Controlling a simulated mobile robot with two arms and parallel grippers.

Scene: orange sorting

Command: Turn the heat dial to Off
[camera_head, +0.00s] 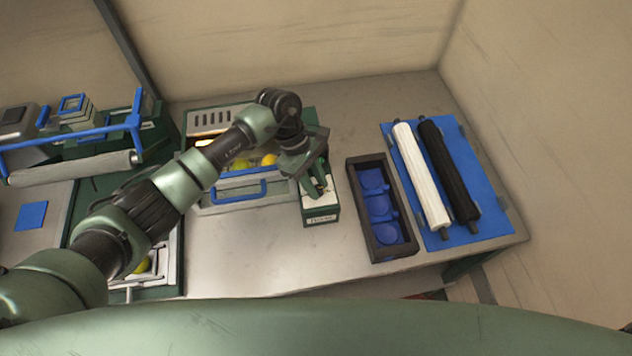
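I cannot make out a heat dial for certain. My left gripper (317,190) points down at a small green box with a pale top and a white label (321,218) on its front. The label is too small to read surely. The gripper and wrist cover much of the box top, so anything there is hidden. Whether the fingers touch it, and whether they are open or shut, I cannot tell. My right gripper is not in view.
Behind my arm is a green-edged unit with a slotted panel (212,118), yellow fruit (268,160) and a blue-handled drawer (236,194). A dark tray with blue cups (368,249) stands right of the box. White (421,178) and black (449,172) rollers lie on a blue mat (488,195).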

